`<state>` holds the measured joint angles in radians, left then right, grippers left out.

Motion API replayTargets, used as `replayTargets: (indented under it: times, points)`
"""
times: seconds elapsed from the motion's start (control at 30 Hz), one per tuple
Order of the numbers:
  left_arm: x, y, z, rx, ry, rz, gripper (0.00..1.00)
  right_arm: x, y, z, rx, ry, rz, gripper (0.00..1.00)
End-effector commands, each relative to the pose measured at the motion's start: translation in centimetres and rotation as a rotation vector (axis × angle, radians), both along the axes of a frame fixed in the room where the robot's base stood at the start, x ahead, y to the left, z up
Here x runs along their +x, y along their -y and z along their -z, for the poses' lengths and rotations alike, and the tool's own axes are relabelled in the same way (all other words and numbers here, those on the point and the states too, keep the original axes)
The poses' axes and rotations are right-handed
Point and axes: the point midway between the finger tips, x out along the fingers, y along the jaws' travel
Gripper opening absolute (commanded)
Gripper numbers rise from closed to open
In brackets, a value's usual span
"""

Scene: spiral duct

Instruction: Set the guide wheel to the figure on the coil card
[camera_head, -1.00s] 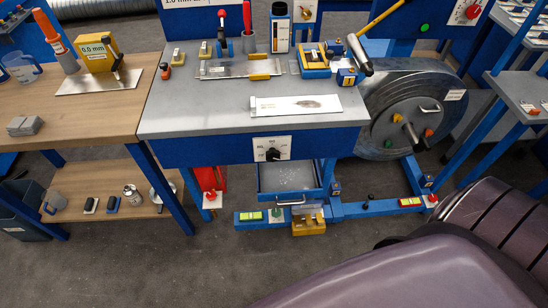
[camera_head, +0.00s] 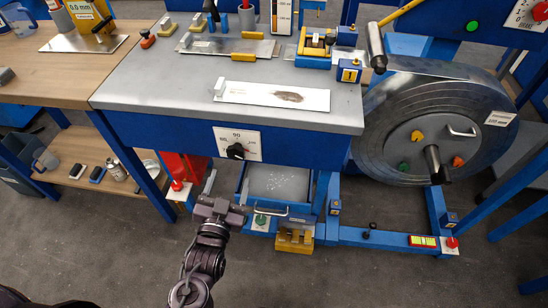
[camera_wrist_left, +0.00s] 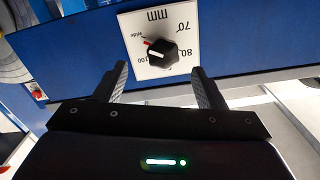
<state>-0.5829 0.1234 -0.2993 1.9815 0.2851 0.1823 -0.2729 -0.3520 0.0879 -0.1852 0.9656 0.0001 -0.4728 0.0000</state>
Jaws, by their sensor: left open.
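The guide wheel is a black knob (camera_head: 236,151) on a white dial plate (camera_head: 249,136) on the bench's blue front. In the left wrist view the knob (camera_wrist_left: 162,53) appears upside down, with 70, 80, 100, "mm" and "wide" around it. A red mark shows by the knob near "wide"; the exact setting is unclear. The coil card (camera_head: 500,118) is a white label on the coil at right; its figure is too small to read. My left gripper (camera_head: 221,205) is open and empty, below the knob and apart from it.
The metal coil (camera_head: 378,150) stands right of the bench. A blue drawer (camera_head: 243,190) is open below the dial, near my left gripper. A red object (camera_head: 178,171) stands left of it. A stained white strip (camera_head: 310,98) lies on the bench top (camera_head: 150,92).

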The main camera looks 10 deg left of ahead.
Motion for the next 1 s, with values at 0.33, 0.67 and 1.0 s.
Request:
replayTargets:
  times: [0.33,0.67,1.0]
  points:
    - [4.7,0.1,-0.6,0.0,0.013,-0.004,0.64,0.0,-0.1,0.0,0.001,0.0,0.0,0.37]
    - [7.7,0.2,-0.4,0.0,0.009,-0.003,0.64,0.1,-0.1,0.0,0.001,0.0,0.0,0.37]
    - [7.7,0.2,-0.4,-0.001,0.009,-0.002,0.51,0.1,-0.1,0.0,0.001,-0.001,0.0,0.37]
